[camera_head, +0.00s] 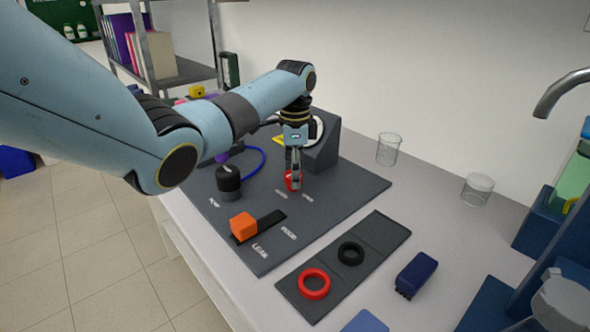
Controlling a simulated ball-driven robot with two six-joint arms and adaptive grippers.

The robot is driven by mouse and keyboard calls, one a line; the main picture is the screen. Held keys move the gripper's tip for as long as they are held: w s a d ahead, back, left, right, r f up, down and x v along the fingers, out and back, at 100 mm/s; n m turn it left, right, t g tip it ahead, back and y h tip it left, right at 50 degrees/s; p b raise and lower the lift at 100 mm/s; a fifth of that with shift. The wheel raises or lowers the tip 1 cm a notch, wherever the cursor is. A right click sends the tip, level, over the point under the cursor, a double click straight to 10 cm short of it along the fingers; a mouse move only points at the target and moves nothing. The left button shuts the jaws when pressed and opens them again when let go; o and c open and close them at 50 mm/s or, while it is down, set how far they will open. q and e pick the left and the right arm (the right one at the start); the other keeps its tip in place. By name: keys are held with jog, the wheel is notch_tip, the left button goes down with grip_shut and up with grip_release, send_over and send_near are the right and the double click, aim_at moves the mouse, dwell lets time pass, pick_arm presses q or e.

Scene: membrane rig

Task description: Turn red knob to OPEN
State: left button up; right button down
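The red knob (288,183) stands on the dark grey rig panel (345,190), near its back, in front of a dark wedge-shaped housing. White lettering lies on the panel around the knob, too small to read. My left gripper (295,183) points down at the knob, its fingers in front of it and partly hiding it. The fingers look close together, but I cannot tell whether they grip the knob or which way it points.
An orange-handled lever (243,225) and a black knob (229,180) share the panel. A tray (327,270) with a red and a black ring lies in front. A blue block (416,275) and two glass beakers (388,149) stand to the right. Bare bench lies between them.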

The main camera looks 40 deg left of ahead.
pick_arm(q)
jog(key=c, duration=1.2)
jog(key=shift+o, duration=0.2)
jog(key=shift+r, duration=0.1)
jog(key=n+p, duration=0.3)
jog(key=shift+r+p, duration=0.15)
jog(key=shift+p, duration=0.25)
jog(key=n+p, duration=0.3)
jog(key=n, duration=0.1)
jog(key=shift+w+a+n, duration=0.1)
jog(key=shift+a+n, duration=0.05)
jog(key=shift+n, duration=0.25)
jog(key=n+p, duration=0.2)
jog(key=n, duration=0.3)
jog(key=shift+a, duration=0.1)
jog(key=n+p, duration=0.1)
jog(key=n, duration=0.2)
jog(key=shift+n, duration=1)
pick_arm(e)
notch_tip(320, 180, up, 10)
jog(key=shift+s+a, duration=0.15)
jog(key=shift+a, duration=0.05)
jog(key=shift+r, duration=0.1)
